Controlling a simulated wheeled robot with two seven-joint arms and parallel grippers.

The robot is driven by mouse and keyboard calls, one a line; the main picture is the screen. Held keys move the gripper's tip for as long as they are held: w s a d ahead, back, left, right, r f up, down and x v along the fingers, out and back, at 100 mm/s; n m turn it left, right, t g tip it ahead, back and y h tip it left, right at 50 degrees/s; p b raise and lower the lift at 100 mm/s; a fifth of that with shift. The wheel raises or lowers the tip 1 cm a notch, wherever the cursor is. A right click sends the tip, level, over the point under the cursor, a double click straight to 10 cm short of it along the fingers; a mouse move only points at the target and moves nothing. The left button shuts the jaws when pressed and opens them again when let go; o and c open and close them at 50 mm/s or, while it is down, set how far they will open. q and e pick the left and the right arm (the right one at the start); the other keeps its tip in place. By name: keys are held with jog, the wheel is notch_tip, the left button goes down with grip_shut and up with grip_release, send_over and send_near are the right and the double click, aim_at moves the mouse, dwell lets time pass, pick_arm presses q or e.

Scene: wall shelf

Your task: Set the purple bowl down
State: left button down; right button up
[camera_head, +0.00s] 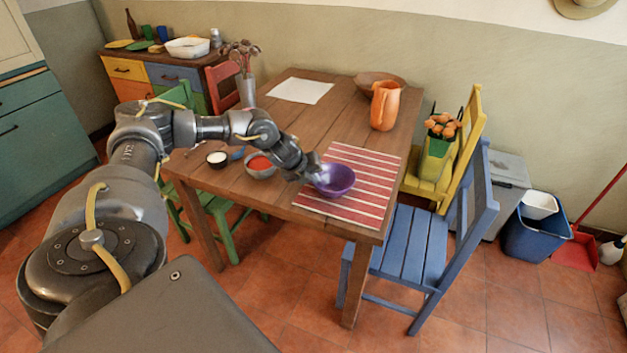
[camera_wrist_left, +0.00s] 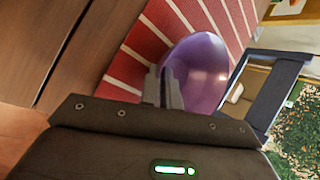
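The purple bowl (camera_head: 336,180) is over the red-and-white striped mat (camera_head: 367,203) at the near right part of the wooden table (camera_head: 320,125). It looks upright in the head view; whether it touches the mat is hard to tell. My left gripper (camera_head: 315,174) reaches in from the left to the bowl's left rim. In the left wrist view its fingers (camera_wrist_left: 165,88) are close together on the near rim of the bowl (camera_wrist_left: 203,68), with the striped mat (camera_wrist_left: 150,42) behind. My right gripper is not in view.
An orange pitcher (camera_head: 384,106), a brown bowl (camera_head: 378,79) and a white sheet (camera_head: 300,91) are farther back. A blue chair (camera_head: 415,245) stands at the near right edge.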

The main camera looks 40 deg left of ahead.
pick_arm(q)
jog(key=shift+s, duration=0.1)
jog(key=c, duration=1.6)
grip_release()
jog(key=shift+f, duration=0.1)
jog(key=shift+c, duration=0.2)
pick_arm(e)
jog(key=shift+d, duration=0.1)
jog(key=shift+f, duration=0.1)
pick_arm(q)
jog(key=v, duration=1.2)
jog(key=shift+p, duration=0.35)
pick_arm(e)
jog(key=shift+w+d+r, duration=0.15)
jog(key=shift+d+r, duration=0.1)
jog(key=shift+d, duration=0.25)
pick_arm(q)
jog(key=shift+d, duration=0.15)
